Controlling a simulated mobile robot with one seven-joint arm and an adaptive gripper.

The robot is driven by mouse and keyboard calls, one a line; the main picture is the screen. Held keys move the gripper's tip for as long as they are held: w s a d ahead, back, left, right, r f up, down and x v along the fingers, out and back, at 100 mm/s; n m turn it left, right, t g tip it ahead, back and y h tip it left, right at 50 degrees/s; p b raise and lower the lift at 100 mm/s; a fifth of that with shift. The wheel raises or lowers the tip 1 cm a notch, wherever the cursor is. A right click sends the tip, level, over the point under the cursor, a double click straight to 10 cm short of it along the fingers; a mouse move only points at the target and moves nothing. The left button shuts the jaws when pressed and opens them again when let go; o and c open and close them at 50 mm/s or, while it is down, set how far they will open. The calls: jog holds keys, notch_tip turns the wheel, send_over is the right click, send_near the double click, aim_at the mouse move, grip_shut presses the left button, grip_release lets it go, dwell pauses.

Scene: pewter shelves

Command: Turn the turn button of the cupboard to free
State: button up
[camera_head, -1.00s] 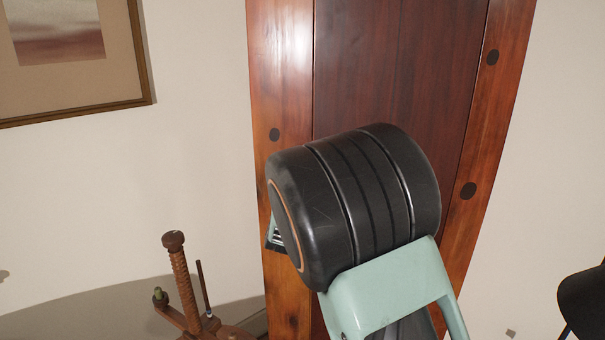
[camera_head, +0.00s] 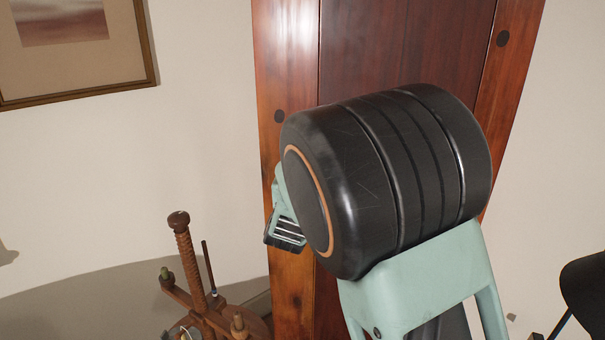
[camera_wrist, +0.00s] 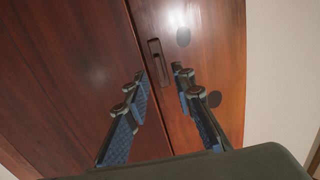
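The cupboard (camera_head: 292,65) is red-brown wood with a darker door panel, and it fills the middle of the head view. In the wrist view, the turn button (camera_wrist: 158,62) is a narrow dark wooden piece on the lighter frame strip (camera_wrist: 205,60), beside the seam of the darker door (camera_wrist: 70,70). It lies nearly upright in the picture. My gripper (camera_wrist: 160,74) is open, its blue-padded fingers pointing at the cupboard. The turn button shows in the gap between the fingertips; I cannot tell whether they touch it. In the head view my arm hides the button.
A wooden stand with a threaded post (camera_head: 190,260) is at the lower left. A framed picture (camera_head: 80,98) hangs on the pale wall. A black chair-like object (camera_head: 585,290) is at the right edge. Dark round plugs (camera_head: 279,116) dot the cupboard frame.

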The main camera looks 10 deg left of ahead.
jog(key=s, duration=0.8)
